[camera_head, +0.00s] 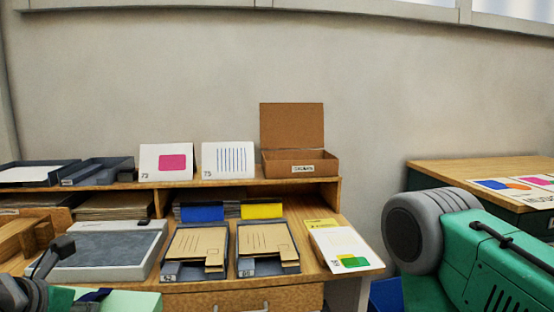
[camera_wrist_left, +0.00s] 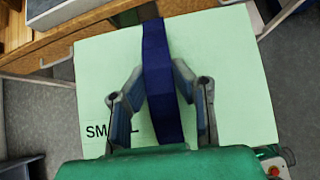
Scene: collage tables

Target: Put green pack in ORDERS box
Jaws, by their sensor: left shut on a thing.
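The green pack (camera_wrist_left: 240,80) is a flat pale green parcel with a dark blue band around its middle and partly hidden "SM" lettering. My left gripper (camera_wrist_left: 160,90) is shut on it at the band. In the head view only a corner of the pack (camera_head: 135,302) shows at the bottom left. The ORDERS box (camera_head: 285,163) is an open brown cardboard box with its lid raised at the back, at the right end of the upper shelf. Its small white label is blurred. My right gripper is out of view; only my right arm shows.
White cards with a pink patch (camera_head: 166,162) and with stripes (camera_head: 228,160) stand left of the box. Below are a grey-topped scale (camera_head: 105,252), two dark trays with brown envelopes (camera_head: 197,245) and a white pack (camera_head: 343,248). A second table (camera_head: 465,170) is at right.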

